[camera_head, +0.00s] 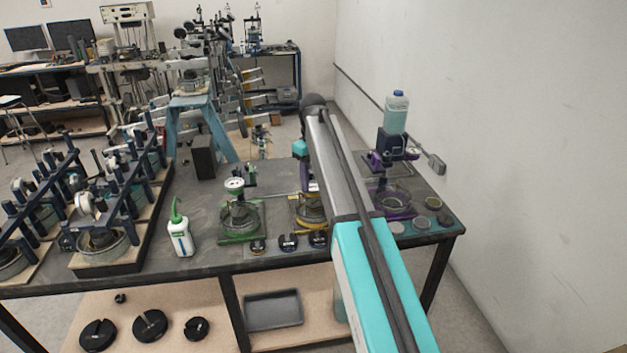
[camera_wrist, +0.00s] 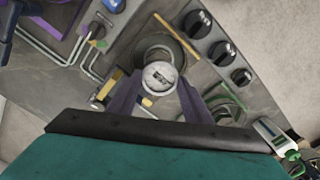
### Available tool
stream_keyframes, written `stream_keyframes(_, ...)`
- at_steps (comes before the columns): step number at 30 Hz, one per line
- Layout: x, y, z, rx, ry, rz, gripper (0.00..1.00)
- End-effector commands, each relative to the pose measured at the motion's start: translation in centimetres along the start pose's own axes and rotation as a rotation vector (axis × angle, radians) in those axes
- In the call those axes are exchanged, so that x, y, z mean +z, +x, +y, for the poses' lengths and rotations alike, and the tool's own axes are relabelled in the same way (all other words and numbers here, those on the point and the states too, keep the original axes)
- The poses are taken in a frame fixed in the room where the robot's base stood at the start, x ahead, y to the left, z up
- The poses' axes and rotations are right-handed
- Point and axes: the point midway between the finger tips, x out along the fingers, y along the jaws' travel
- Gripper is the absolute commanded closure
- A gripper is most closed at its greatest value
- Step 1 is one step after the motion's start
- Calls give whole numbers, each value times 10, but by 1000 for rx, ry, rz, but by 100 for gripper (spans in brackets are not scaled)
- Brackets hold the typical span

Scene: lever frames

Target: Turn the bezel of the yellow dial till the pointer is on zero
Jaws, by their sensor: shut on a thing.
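The yellow device (camera_head: 309,222) stands on the bench, mostly hidden behind my arm in the head view. Its round dial (camera_wrist: 160,76) has a pale face and shows in the middle of the wrist view, above a round base. My gripper (camera_wrist: 160,82) has one dark finger on each side of the dial and is shut on its bezel. The pointer and the marks on the face are too small to read. My gripper is hidden behind my arm in the head view.
A green device (camera_head: 239,222) stands left of the yellow one, and a purple device (camera_head: 391,199) with a clear bottle (camera_head: 396,112) stands right. Black weights (camera_head: 288,243) lie in front. A white bottle with a green spout (camera_head: 181,238) stands further left. A wall borders the right.

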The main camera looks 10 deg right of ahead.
Motion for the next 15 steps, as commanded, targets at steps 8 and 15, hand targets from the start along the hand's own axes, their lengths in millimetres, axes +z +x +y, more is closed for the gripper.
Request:
stream_keyframes(8, 0, 0, 0, -1, 1, 0, 47)
stream_keyframes(15, 0, 0, 0, 0, 2, 0, 47)
